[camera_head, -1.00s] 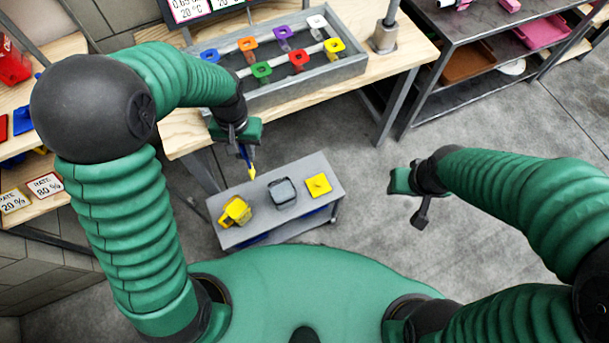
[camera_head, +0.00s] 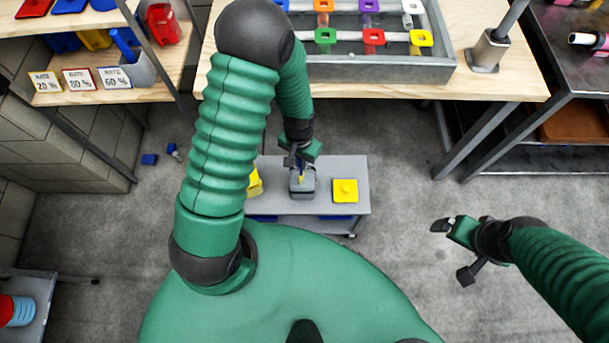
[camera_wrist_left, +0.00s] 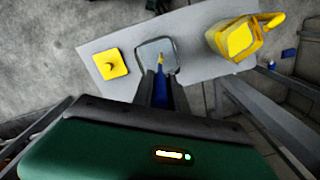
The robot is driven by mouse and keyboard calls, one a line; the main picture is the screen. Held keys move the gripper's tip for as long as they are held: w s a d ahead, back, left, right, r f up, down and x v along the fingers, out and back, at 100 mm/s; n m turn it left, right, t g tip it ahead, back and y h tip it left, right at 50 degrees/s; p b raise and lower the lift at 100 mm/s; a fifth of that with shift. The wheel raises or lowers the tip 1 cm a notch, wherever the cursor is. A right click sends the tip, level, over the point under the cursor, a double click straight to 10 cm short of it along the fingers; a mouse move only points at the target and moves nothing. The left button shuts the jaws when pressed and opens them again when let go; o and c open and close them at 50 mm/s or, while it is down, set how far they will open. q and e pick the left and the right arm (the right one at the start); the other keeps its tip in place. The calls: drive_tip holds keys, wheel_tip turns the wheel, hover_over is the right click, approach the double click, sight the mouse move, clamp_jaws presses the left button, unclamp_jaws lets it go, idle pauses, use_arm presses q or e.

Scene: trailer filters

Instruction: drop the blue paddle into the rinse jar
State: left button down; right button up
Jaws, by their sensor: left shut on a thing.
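My left gripper (camera_head: 301,157) is shut on the blue paddle (camera_wrist_left: 160,92), whose yellow tip points down. The paddle also shows in the head view (camera_head: 301,173). The rinse jar seems to be the grey open container (camera_head: 302,190) in the middle of the small grey cart. It also shows in the wrist view (camera_wrist_left: 150,49). The paddle's tip is over the jar's mouth; I cannot tell whether it is inside or above the rim. My right gripper (camera_head: 453,250) is open and empty, over the floor to the right.
The grey cart (camera_head: 325,205) also bears a yellow jug (camera_wrist_left: 240,40) and a flat yellow square with a knob (camera_head: 345,190). Behind is a wooden bench (camera_head: 400,86) with a grey rack of coloured pieces. Small blue pieces (camera_head: 149,159) lie on the floor at left.

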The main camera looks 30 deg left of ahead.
use_arm(q)
wheel_tip(320, 180, down, 2)
drive_tip(key=shift+f+b, duration=0.1)
drive_tip(key=shift+b, duration=0.35)
drive_tip(key=shift+a+f, duration=0.15)
drive_tip(key=shift+f, duration=0.1)
drive_tip(key=shift+a+f, duration=0.2)
drive_tip(key=shift+a, duration=0.9)
drive_tip(key=c, duration=1.6)
unclamp_jaws()
drive_tip(key=o, duration=0.4)
drive_tip(key=shift+d+r, duration=0.2)
drive_tip(key=shift+d, duration=0.45)
drive_tip(key=shift+c, duration=0.2)
drive_tip(key=shift+d, duration=0.25)
wheel_tip(320, 180, up, 16)
drive_tip(key=p, duration=0.3)
drive_tip(key=shift+d+r+p, duration=0.15)
drive_tip(key=shift+r+p, duration=0.05)
drive_tip(key=shift+p, duration=0.2)
drive_tip(key=shift+r, duration=0.25)
drive_tip(key=shift+a, duration=0.3)
use_arm(e)
drive_tip(key=shift+a+r, duration=0.75)
drive_tip(key=shift+r, duration=0.25)
use_arm(q)
drive_tip(key=shift+d, duration=0.15)
use_arm(e)
drive_tip(key=shift+d, duration=0.15)
